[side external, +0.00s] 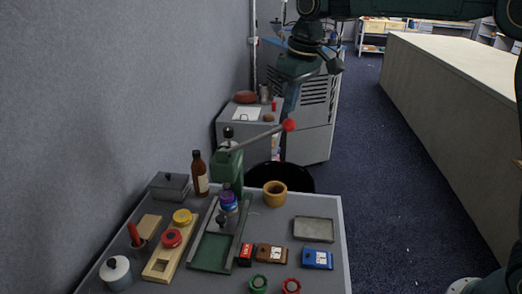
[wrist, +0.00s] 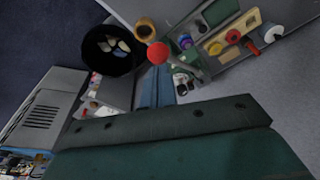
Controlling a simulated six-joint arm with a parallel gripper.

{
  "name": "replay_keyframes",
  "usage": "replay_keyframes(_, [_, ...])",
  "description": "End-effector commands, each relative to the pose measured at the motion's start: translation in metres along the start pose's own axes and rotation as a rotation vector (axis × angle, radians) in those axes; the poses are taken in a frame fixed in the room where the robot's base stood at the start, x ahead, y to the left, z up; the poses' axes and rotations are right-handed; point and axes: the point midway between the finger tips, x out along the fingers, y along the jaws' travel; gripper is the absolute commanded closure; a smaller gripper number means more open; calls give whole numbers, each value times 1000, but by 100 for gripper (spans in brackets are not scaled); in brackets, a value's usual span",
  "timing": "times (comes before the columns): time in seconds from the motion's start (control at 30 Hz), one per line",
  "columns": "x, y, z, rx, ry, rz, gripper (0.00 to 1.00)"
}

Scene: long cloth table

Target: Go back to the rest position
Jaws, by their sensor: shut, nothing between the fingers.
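My gripper (side external: 290,108) hangs from my dark green arm at the upper middle of the side external view, well above the table. Its narrow fingers point down and are together with nothing between them. In the wrist view the gripper (wrist: 157,70) shows as two blue-green fingers side by side beyond the wide dark green body. The red knob (side external: 289,125) of the press lever appears just below the fingertips in the side view. The knob (wrist: 157,53) also lies by the fingertips in the wrist view; I cannot tell whether they touch.
The green lever press (side external: 228,165) stands on the grey table (side external: 325,204). A brown bottle (side external: 200,175), a wooden cup (side external: 274,194), a grey tray (side external: 314,229) and several small parts surround it. A black bin (side external: 300,178) is behind the table. Open air surrounds the arm.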

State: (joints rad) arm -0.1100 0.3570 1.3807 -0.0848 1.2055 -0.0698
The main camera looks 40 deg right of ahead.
Motion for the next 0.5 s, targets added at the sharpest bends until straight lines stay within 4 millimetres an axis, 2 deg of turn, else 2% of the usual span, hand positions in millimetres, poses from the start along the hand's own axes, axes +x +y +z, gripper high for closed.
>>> replay_keyframes(0.27, [-10, 1, 11, 11, 14, 3, 100])
replay_keyframes(0.5, [-36, 2, 49, 43, 51, 13, 100])
